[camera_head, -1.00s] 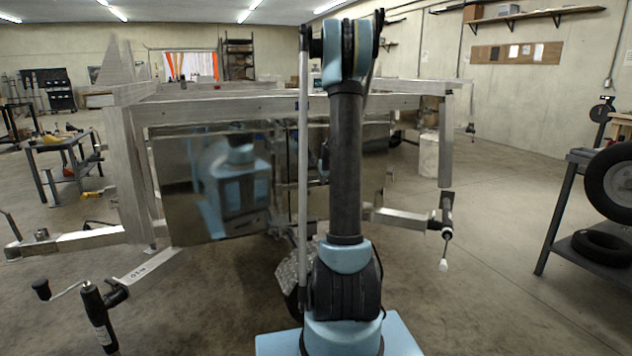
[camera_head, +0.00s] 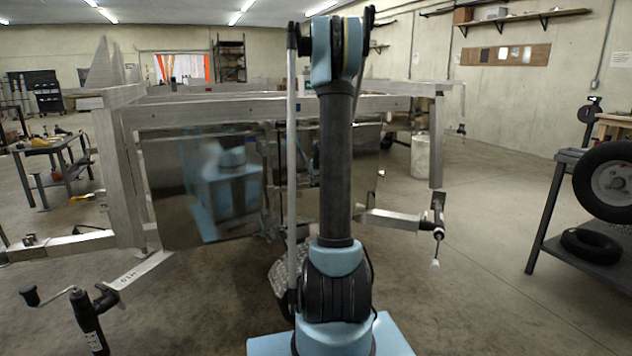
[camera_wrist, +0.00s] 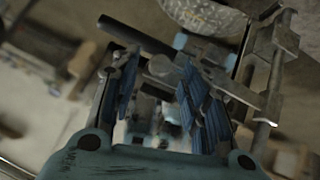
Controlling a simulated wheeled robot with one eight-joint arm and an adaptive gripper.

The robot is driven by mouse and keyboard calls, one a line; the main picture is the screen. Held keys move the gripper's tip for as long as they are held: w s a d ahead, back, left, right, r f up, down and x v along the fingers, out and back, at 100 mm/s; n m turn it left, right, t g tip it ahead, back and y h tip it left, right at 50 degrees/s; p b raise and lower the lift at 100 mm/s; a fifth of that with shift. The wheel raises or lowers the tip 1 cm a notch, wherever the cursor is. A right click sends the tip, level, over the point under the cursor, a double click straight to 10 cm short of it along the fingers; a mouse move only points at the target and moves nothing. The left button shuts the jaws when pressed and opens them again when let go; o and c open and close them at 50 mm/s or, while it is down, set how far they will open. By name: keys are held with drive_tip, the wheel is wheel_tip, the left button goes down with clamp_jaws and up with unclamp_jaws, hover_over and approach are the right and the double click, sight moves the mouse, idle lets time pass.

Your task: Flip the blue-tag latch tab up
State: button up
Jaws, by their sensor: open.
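In the wrist view my gripper (camera_wrist: 160,100) is open, its blue ribbed finger pads apart with nothing clearly held between them. A grey metal rod with blocks and a flat bar (camera_wrist: 270,80) crosses just right of the right finger; I cannot tell whether they touch. A grey round part (camera_wrist: 160,68) shows between the fingers. Small light-blue patches show beyond the fingertips, but I cannot tell whether either is the blue tag or the latch tab. In the head view my own arm stands before the trailer (camera_head: 265,108), and the gripper cannot be made out there.
A shiny panel (camera_head: 170,190) on the trailer mirrors my body. A diamond-plate piece (camera_wrist: 205,14) is at the wrist view's top. Jack cranks (camera_head: 85,315) and (camera_head: 437,225) stick out at both sides. A shelf with tyres (camera_head: 565,205) stands right; open floor lies between.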

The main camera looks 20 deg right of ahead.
drive_tip(key=v, duration=1)
drive_tip(key=shift+s+a, duration=0.1)
